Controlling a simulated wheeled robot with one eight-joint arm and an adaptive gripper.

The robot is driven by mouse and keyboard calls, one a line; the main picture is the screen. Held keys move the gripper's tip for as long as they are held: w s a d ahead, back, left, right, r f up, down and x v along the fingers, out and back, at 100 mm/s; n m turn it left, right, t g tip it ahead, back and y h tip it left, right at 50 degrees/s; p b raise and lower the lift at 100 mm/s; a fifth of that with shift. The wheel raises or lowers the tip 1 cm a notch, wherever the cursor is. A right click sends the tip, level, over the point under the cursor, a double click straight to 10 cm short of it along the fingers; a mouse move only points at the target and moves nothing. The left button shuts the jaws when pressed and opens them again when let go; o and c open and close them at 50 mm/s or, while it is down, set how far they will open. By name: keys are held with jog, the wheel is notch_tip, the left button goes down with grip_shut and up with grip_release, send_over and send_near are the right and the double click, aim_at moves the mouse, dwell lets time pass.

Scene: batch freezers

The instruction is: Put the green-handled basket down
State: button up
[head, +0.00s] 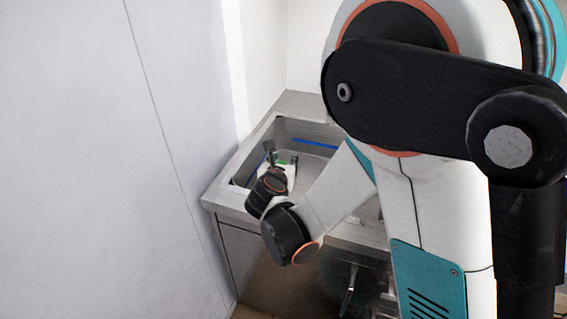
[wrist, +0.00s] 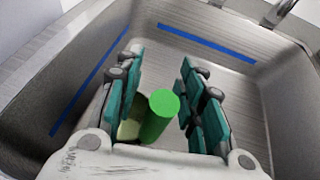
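The basket's green handle (wrist: 158,117) shows in the wrist view as a short bright green cylinder between the fingers of my gripper (wrist: 160,68). The fingers stand apart, with a visible gap on the handle's left side; its right side is close to the right finger, and contact there is unclear. A pale yellowish piece (wrist: 129,129) shows beside the handle, low on its left. The basket's body cannot be made out. In the head view my gripper (head: 284,168) is inside the metal sink (head: 232,196), with a little green at it, and my arm hides much of the basin.
Blue strips (wrist: 206,42) mark the sink's inner surfaces at the back and left. A tap (wrist: 278,12) stands at the upper right. A tall white panel (head: 100,160) stands close left of the sink. Bare basin floor shows beyond the fingers.

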jog(key=shift+r, duration=0.1)
jog(key=shift+s+a+r, duration=0.1)
jog(key=shift+s+r, duration=0.1)
jog(key=shift+s, duration=0.1)
jog(key=p+v, duration=0.4)
jog(key=v, duration=0.7)
jog(key=shift+s, duration=0.2)
